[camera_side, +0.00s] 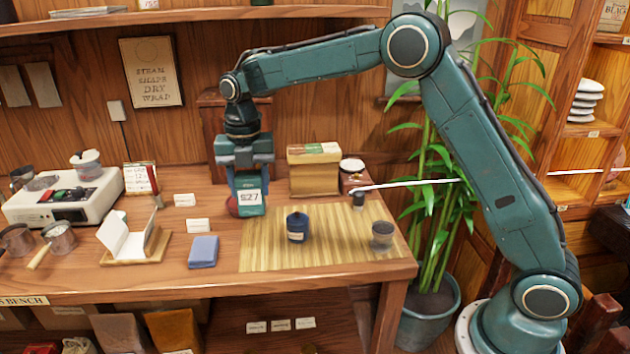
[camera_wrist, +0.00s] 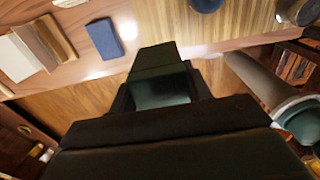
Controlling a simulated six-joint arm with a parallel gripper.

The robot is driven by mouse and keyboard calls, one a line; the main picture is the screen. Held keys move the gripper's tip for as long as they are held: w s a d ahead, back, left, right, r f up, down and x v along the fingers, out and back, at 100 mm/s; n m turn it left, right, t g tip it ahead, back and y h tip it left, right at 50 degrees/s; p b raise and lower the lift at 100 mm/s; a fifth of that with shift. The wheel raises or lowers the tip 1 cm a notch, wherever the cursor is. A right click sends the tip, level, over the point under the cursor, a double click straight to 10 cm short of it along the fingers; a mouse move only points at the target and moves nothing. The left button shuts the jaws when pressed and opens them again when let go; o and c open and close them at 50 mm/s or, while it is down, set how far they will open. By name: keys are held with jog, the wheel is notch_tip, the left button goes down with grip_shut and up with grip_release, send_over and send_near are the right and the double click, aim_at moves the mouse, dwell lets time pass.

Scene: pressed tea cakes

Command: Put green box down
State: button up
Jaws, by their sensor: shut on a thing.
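The green box (camera_side: 250,208) is small, with a white label reading S27 on its front. My gripper (camera_side: 248,188) points down and is shut on it, at the back of the bench just left of the bamboo mat (camera_side: 262,262). The box is upright and low over the wood; I cannot tell whether its underside touches the bench. A round red thing (camera_side: 232,207) shows partly behind its left side. In the wrist view, dark green parts of my gripper fill the middle, and I cannot clearly separate the box from them.
A blue jar (camera_side: 297,228) and a glass cup (camera_side: 382,235) stand on the mat. A tan box (camera_side: 314,172) stands behind. A blue block (camera_side: 203,252), white cards (camera_side: 198,225) and a folded paper on a stand (camera_side: 128,238) lie left. Bare wood shows between them.

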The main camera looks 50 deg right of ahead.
notch_tip(320, 180, down, 9)
dwell(0.3)
jog(key=shift+f, duration=0.2)
jog(key=shift+f, duration=2)
jog(key=shift+f, duration=0.1)
jog(key=o, duration=1)
notch_tip(320, 180, up, 12)
jog(key=shift+f, duration=0.25)
jog(key=shift+r, duration=0.35)
